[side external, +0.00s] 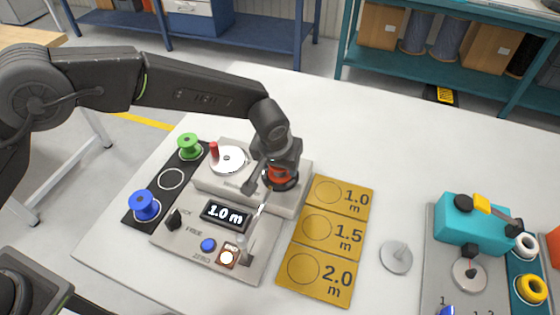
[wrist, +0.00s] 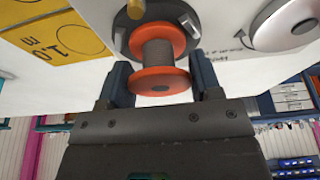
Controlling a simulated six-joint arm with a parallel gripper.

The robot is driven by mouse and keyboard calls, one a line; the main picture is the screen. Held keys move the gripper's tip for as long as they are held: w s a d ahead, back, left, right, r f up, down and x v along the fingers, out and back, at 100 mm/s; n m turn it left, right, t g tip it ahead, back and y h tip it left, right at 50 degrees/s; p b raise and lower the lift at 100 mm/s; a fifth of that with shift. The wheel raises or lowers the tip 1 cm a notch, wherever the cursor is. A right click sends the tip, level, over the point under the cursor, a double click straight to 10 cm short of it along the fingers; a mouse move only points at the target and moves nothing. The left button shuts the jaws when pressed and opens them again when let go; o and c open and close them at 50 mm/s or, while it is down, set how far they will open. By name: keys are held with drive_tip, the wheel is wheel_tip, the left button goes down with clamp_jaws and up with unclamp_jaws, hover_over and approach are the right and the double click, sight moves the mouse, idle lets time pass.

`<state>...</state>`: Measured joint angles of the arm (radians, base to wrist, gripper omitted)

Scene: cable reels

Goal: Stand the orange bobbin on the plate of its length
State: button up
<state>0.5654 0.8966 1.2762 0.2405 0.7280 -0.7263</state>
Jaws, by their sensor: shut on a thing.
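The orange bobbin (wrist: 160,62) has orange flanges and a grey wound core. My gripper (wrist: 163,82) is shut on it, with one dark finger on each side of it. In the side view the bobbin (side external: 282,176) is at the right end of the grey winding machine, partly hidden under my gripper (side external: 279,165). In the wrist view it is at a dark round seat on the machine; I cannot tell whether it touches the seat. The yellow plates 1.0 m (side external: 341,196), 1.5 m (side external: 334,234) and 2.0 m (side external: 320,276) lie in a column, their circles empty. The machine's display (side external: 227,215) reads 1.0 m.
A black strip holds a green bobbin (side external: 189,147) and a blue bobbin (side external: 145,205), with an empty ring between them. A white crank disc with a red knob (side external: 214,151) stands left of my gripper. A grey disc with a spindle (side external: 396,257) and a teal device (side external: 470,225) are at right.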

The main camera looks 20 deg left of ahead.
drive_tip(key=shift+r, duration=3.8)
drive_tip(key=shift+c, duration=0.3)
drive_tip(key=d+f+m, duration=0.2)
drive_tip(key=d, duration=0.1)
drive_tip(key=w+d+f+m+h, duration=0.1)
drive_tip(key=d+f+m, duration=0.1)
drive_tip(key=d, duration=0.2)
drive_tip(key=w+d+f+m, duration=0.1)
drive_tip(key=d+f+m, duration=0.1)
drive_tip(key=d+f, duration=0.1)
drive_tip(key=shift+w+d+h, duration=0.15)
drive_tip(key=shift+d+h, duration=0.15)
drive_tip(key=shift+d, duration=0.4)
drive_tip(key=shift+f, duration=2.25)
drive_tip(key=shift+f, duration=0.1)
drive_tip(key=shift+f, duration=0.15)
drive_tip(key=o, duration=1.1)
drive_tip(key=shift+f, duration=0.1)
